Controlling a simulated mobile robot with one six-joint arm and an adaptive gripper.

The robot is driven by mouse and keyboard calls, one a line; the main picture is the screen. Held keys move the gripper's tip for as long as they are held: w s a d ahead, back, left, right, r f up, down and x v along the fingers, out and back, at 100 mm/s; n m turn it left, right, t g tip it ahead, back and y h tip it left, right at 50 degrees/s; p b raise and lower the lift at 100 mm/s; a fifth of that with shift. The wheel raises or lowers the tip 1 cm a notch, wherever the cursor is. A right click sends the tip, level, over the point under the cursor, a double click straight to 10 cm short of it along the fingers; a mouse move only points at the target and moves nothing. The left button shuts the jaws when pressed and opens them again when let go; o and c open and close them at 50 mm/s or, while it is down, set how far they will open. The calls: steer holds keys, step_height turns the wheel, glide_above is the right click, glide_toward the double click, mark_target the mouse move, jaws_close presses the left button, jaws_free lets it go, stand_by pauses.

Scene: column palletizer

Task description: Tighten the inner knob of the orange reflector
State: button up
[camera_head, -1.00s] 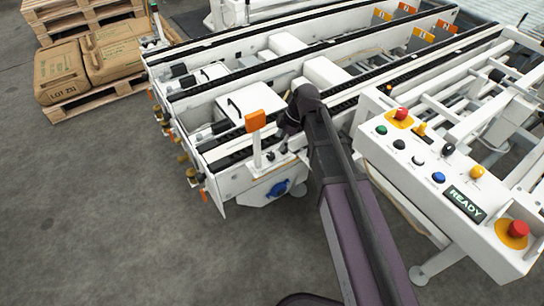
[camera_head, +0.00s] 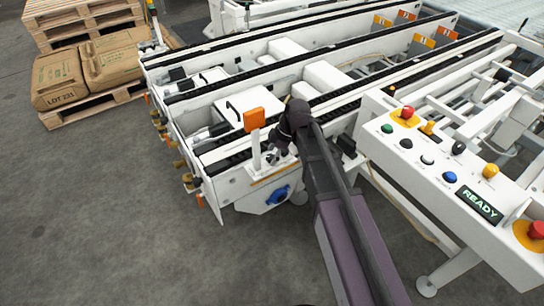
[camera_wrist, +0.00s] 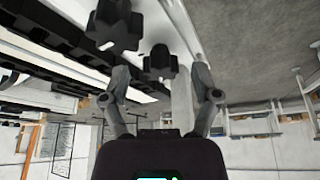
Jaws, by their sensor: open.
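The orange reflector (camera_head: 254,119) stands upright on a white post at the near end of the conveyor in the head view. My gripper (camera_head: 273,156) is low beside the post, on its right, small and partly hidden by my wrist. In the wrist view, my gripper (camera_wrist: 162,76) is open, with one finger on each side of a dark lobed knob (camera_wrist: 160,63). This knob sits between the fingertips, with gaps on both sides. A second, larger-looking dark knob (camera_wrist: 112,27) is outside the left finger, up and to the left. I cannot tell which knob is the inner one.
A blue round part (camera_head: 277,195) is on the conveyor's end below the reflector. A white control panel (camera_head: 455,190) with coloured buttons and a READY display stands to the right of my arm. Sacks on pallets (camera_head: 90,75) are at the back left. The floor in front is clear.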

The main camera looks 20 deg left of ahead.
jaws_close()
steer(key=shift+a, duration=0.1)
